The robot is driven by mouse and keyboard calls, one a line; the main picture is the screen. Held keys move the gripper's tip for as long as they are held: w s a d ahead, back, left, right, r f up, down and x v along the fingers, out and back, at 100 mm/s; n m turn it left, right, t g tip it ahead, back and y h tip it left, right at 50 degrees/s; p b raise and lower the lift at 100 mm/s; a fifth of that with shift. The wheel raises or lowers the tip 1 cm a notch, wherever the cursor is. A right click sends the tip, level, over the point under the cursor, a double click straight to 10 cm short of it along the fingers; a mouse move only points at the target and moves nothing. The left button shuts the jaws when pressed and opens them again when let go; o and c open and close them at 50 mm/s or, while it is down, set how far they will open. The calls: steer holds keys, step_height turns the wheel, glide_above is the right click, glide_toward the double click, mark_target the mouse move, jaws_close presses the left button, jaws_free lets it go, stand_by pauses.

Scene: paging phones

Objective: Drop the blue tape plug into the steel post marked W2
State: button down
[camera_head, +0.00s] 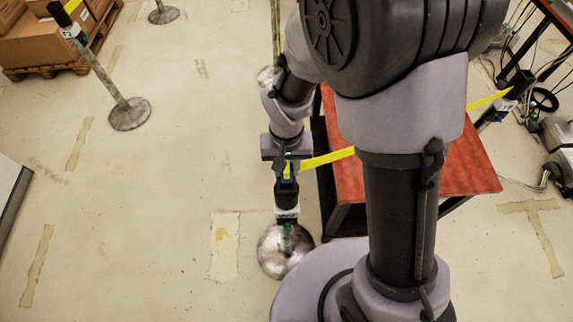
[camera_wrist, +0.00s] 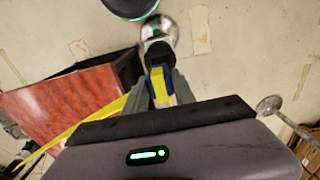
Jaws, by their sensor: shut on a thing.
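My gripper (camera_head: 287,165) is shut on the blue tape plug (camera_head: 286,177), with yellow tape (camera_head: 328,158) trailing from it to the right. In the wrist view the blue plug (camera_wrist: 156,72) sits between my two grey fingers (camera_wrist: 157,82). A steel post with a black head (camera_head: 286,196) and round base (camera_head: 273,252) stands directly below the plug; its white label (camera_head: 287,213) is too small to read. In the wrist view the post's black head (camera_wrist: 158,52) is just beyond the plug. I cannot tell whether the plug is touching or inside the head.
A red-topped cart (camera_head: 465,165) stands right of my gripper. The tape runs over it to a dark holder (camera_head: 517,84).

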mark_target(286, 178)
steer(key=shift+f+b, duration=1.6)
steer(key=shift+f, duration=0.55)
steer(key=shift+f+b, duration=0.65)
steer(key=shift+b, duration=0.15)
steer(key=c, duration=1.3)
jaws_free()
step_height(286, 178, up, 11)
steer(key=p, duration=0.9)
steer(key=shift+r, duration=0.15)
